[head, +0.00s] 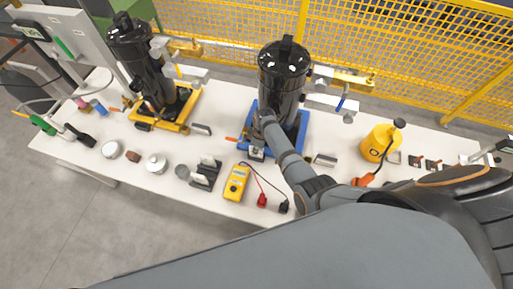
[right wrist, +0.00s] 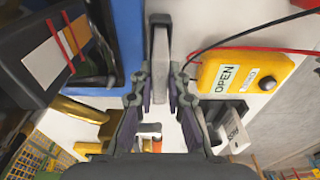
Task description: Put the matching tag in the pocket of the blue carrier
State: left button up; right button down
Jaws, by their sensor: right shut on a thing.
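The blue carrier (head: 301,128) holds a black compressor (head: 284,80); its blue edge also shows in the right wrist view (right wrist: 131,40). My right gripper (head: 257,148) is at the carrier's front side. In the right wrist view it (right wrist: 161,98) is shut on a pale grey tag (right wrist: 160,60), seen nearly edge-on beside the blue edge. Its marking cannot be read, and I cannot tell whether it touches a pocket. A black rack (head: 204,181) with white tags stands left of the gripper; a tag with partly visible lettering shows in the right wrist view (right wrist: 236,132). My left gripper is not in view.
A yellow meter (head: 236,183) reading OPEN (right wrist: 230,76) lies close to the gripper, with red and black leads. A second compressor (head: 138,60) stands on a yellow carrier (head: 168,124). A yellow bottle (head: 378,143) is at right. A yellow fence (head: 420,60) runs behind the white table (head: 80,158).

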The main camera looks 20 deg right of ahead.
jog(key=shift+f+b, duration=0.4)
jog(key=shift+f, duration=0.2)
jog(key=c, duration=1.3)
grip_release()
jog(key=c, duration=0.3)
jog(key=shift+r, duration=0.1)
notch_tip(320, 180, up, 5)
jog(key=p, duration=0.5)
jog(key=shift+r+p, duration=0.85)
jog(key=shift+r, duration=0.1)
jog(key=shift+f, duration=0.1)
